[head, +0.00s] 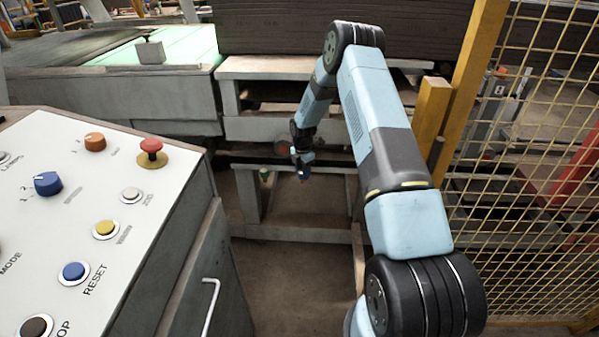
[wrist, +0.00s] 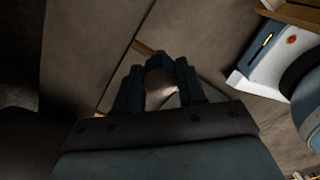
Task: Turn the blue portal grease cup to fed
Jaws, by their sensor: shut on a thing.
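In the head view my gripper (head: 303,167) is low in front of the machine frame, at the end of my outstretched arm. A small dark blue piece shows at its tip; I cannot tell whether this is the blue grease cup or a finger. In the wrist view my gripper (wrist: 160,85) has its two dark fingers on either side of a rounded, shiny grey-brown piece, most likely the blue grease cup (wrist: 161,84). It is closed on this piece. The cup's markings and its turn position are hidden or too dark to read.
A small green cup (head: 264,175) sits left of my gripper on the frame. A control panel (head: 110,200) with knobs and buttons fills the left front. A yellow post (head: 470,90) and mesh fence (head: 545,180) stand at the right. Bare floor (head: 285,265) lies below.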

